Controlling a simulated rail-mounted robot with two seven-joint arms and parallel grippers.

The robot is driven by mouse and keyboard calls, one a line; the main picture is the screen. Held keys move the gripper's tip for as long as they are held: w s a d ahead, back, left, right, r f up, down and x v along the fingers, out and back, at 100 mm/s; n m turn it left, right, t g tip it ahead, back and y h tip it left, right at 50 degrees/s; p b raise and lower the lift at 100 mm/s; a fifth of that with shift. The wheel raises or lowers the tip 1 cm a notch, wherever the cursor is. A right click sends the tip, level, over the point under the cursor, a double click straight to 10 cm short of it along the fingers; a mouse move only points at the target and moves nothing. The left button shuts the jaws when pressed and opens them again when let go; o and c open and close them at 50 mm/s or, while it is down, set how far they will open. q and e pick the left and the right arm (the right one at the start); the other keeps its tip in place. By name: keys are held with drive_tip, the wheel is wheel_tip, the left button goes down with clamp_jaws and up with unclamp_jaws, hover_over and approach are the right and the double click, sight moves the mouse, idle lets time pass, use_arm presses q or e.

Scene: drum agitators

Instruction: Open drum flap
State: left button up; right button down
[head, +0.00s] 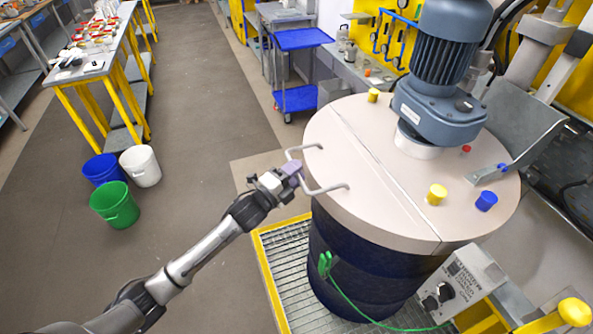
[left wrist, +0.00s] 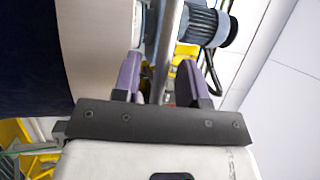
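The drum (head: 365,262) is dark blue with a pale beige round lid (head: 400,170). The near left part of the lid is the flap (head: 350,180), lying flat and level with the rest. A bent metal handle (head: 325,190) sticks out from the flap's left edge. My left gripper (head: 294,169) is at the outer bar of this handle. In the left wrist view, its two purple fingers (left wrist: 160,82) stand apart with the grey handle bar (left wrist: 168,45) between them. Gaps show beside the bar. My right gripper is in neither view.
A blue-grey motor (head: 445,70) stands on the lid's fixed part, with yellow, red and blue caps around it. A control box (head: 460,285) and green cable are at the drum's front. Buckets (head: 115,205) stand on the left floor.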

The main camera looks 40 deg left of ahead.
use_arm(q)
drive_tip(key=shift+w, duration=0.25)
clamp_jaws()
idle(0.3)
